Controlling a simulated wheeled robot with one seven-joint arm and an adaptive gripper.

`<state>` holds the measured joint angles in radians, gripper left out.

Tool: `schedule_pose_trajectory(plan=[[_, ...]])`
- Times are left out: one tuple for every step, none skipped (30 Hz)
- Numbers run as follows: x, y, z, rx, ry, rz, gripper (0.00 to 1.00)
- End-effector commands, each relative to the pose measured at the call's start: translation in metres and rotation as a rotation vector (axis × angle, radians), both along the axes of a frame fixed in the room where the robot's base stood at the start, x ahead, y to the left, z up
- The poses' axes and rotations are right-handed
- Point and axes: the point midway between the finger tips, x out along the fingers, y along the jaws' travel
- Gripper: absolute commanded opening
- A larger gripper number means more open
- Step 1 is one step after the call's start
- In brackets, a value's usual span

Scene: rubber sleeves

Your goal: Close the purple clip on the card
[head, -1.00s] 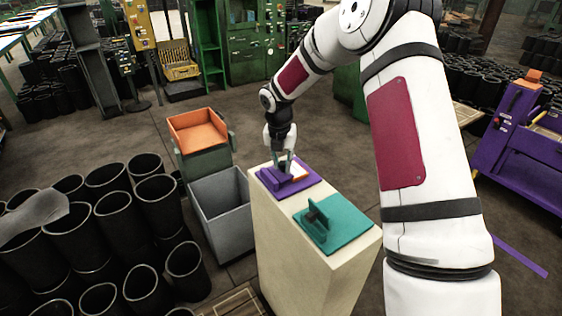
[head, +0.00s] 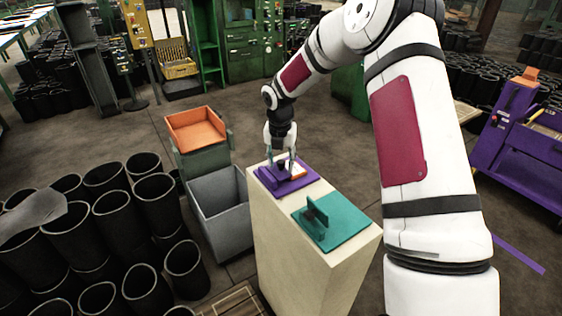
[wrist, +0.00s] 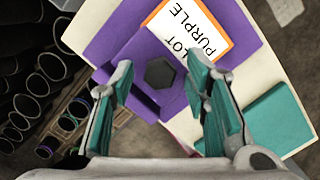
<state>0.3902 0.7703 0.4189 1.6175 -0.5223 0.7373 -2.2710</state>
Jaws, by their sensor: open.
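The purple clip (head: 270,181) sits on a purple plate at the far end of the cream stand. In the wrist view it shows as a raised purple bar (wrist: 142,50) with a dark hexagonal knob (wrist: 160,73). A white card (wrist: 190,32) with an orange edge, reading "LOT PURPLE", lies beside the bar; whether its edge is under the bar I cannot tell. My gripper (head: 282,160) is open above the clip, pointing down. In the wrist view its teal-padded fingers (wrist: 157,85) stand on either side of the knob, with nothing held.
A teal plate with an upright clip (head: 333,222) is on the near part of the cream stand (head: 292,238). A grey bin (head: 222,208) and an orange tray (head: 197,130) stand to the left. Black rubber sleeves (head: 120,215) crowd the floor at left.

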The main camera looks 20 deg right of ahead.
Motion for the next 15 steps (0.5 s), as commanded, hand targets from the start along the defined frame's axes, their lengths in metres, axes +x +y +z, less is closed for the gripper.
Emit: schedule_pose_trajectory(plan=[[0.000,0.000,0.001,-0.001,-0.001,0.000,0.42],[0.000,0.000,0.002,-0.001,-0.001,0.000,0.42],[0.000,0.000,0.004,0.000,-0.002,0.000,0.42],[0.000,0.000,0.007,0.000,-0.002,-0.001,0.42],[0.000,0.000,0.010,0.000,-0.004,-0.001,0.42],[-0.001,0.001,0.015,0.000,-0.004,-0.001,0.42],[-0.001,0.001,0.020,-0.001,-0.003,-0.001,0.42],[-0.002,0.001,0.025,-0.001,-0.004,-0.001,0.42],[-0.003,0.001,0.033,-0.002,-0.005,-0.001,0.42],[-0.004,0.001,0.039,-0.002,-0.005,-0.002,0.42],[-0.004,0.002,0.045,-0.002,-0.005,-0.002,0.42],[-0.005,0.003,0.054,0.000,-0.005,-0.002,0.42],[-0.006,0.003,0.060,0.000,-0.004,-0.001,0.42],[-0.007,0.004,0.066,-0.001,-0.005,-0.001,0.42],[-0.008,0.004,0.074,-0.001,-0.004,-0.001,0.42]])
